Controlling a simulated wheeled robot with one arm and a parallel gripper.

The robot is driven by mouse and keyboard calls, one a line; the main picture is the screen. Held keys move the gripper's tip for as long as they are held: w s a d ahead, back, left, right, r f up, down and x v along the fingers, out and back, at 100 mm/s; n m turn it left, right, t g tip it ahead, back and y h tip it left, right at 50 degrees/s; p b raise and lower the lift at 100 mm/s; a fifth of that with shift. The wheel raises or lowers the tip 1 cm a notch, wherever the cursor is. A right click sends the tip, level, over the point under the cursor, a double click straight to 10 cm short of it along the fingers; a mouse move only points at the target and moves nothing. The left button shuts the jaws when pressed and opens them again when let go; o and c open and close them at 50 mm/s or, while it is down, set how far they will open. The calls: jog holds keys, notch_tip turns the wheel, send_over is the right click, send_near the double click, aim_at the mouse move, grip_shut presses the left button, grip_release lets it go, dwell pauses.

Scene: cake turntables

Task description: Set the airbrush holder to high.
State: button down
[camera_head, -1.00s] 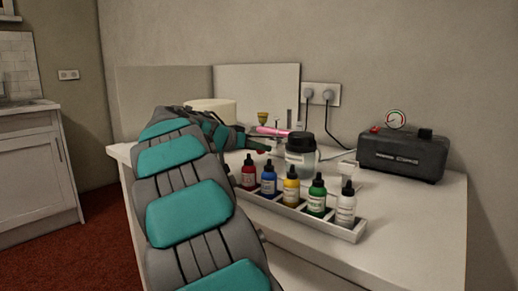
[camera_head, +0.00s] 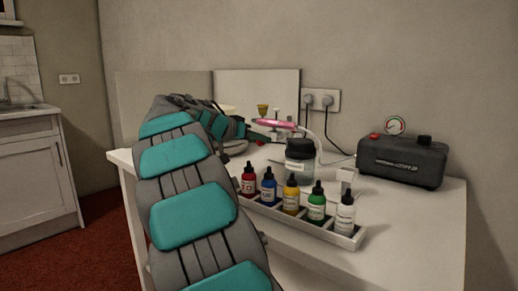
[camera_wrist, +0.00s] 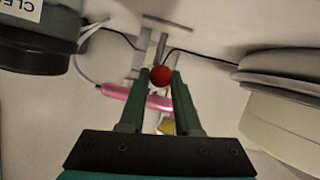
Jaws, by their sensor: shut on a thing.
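The airbrush holder (camera_wrist: 143,57) shows in the wrist view as a pale upright post with a red round knob (camera_wrist: 159,75). The pink airbrush (camera_wrist: 134,100) lies across behind my fingers, its middle partly hidden by them; it also shows in the head view (camera_head: 275,123), roughly level, with a yellowish cup (camera_head: 262,109) above it. My gripper (camera_wrist: 158,76) has its green fingers on either side of the red knob and is shut on it. In the head view my gripper is small and my arm hides part of the table behind it.
A dark-lidded jar (camera_head: 300,160) stands close to the holder. A tray (camera_head: 350,238) of several paint bottles lies along the table front. A black compressor (camera_head: 403,161) stands at right. A round cream turntable or cake (camera_wrist: 285,130) is beside my gripper.

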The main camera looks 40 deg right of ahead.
jog(key=shift+r, duration=0.3)
jog(key=c, duration=0.7)
grip_release()
jog(key=shift+f, duration=0.1)
jog(key=shift+o, duration=0.2)
jog(key=shift+a, duration=0.1)
jog(key=v, duration=0.7)
jog(key=shift+a+b, duration=0.3)
